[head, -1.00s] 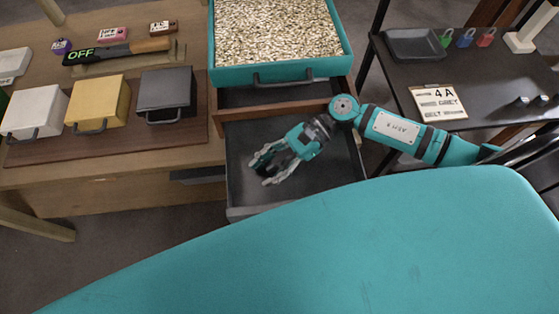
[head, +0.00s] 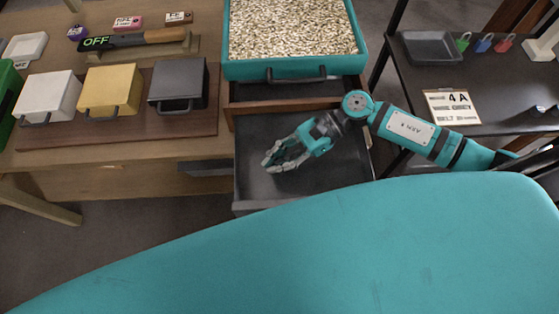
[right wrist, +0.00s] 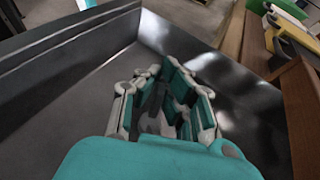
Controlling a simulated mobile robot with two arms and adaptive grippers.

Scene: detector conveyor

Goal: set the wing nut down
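I cannot make out a wing nut for certain in either view. My right gripper (head: 274,161) reaches down into an open dark grey drawer (head: 334,182), fingers pointing left in the head view. In the right wrist view the fingers of the right gripper (right wrist: 160,74) stand above the drawer floor, tips fairly close together. A small grey shape shows between them; I cannot tell whether it is a held part or the gripper's own. My left gripper is not in view.
A teal bin of pale pellets (head: 345,67) stands behind the drawer. White (head: 50,95), yellow (head: 111,90) and dark grey (head: 178,83) boxes stand on the left bench. A dark side table (head: 500,95) with a tray (head: 431,47) is at right. The drawer floor around the gripper looks bare.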

